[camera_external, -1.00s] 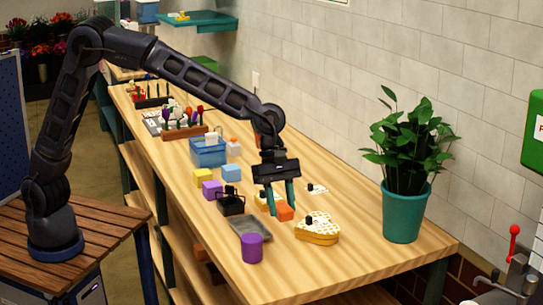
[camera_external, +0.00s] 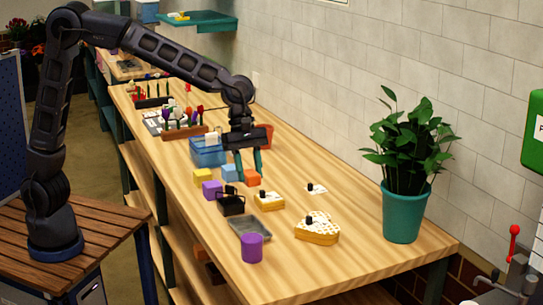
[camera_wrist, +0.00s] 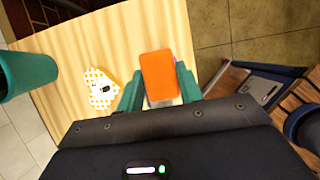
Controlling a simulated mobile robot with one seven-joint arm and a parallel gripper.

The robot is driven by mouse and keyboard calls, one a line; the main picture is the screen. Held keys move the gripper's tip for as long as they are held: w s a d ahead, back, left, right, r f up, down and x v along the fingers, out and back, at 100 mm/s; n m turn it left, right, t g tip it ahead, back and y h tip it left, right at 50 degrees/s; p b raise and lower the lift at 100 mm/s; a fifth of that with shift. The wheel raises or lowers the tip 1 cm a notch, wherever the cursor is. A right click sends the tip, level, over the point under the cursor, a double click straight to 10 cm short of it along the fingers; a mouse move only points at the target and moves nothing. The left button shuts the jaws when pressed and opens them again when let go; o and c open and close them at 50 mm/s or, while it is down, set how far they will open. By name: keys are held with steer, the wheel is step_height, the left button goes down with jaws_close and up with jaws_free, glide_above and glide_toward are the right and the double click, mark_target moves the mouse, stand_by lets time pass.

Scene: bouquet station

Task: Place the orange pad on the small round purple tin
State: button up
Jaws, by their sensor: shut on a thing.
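The orange pad (camera_external: 252,178) is between the fingers of my gripper (camera_external: 249,165), which is shut on it. In the wrist view the pad (camera_wrist: 158,72) shows its broad flat face between the two teal fingers. The small round purple tin (camera_external: 252,247) stands upright near the front edge of the table, well apart from the pad and nearer the external camera. In the wrist view, only a thin purple sliver shows beside the pad; I cannot tell for sure that it is the tin.
A grey tray (camera_external: 250,229) lies just behind the tin. A heart-shaped yellow box (camera_external: 317,229), a small yellow box (camera_external: 269,201), a black basket (camera_external: 231,204) and a purple block (camera_external: 212,189) stand nearby. A potted plant (camera_external: 404,215) is at right. The table's near right is clear.

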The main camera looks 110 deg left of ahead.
step_height(320, 180, down, 16)
steer(key=shift+f, duration=0.2)
stand_by(0.4)
steer(key=shift+f, duration=0.15)
steer(key=o, duration=1)
steer(key=shift+c, duration=0.2)
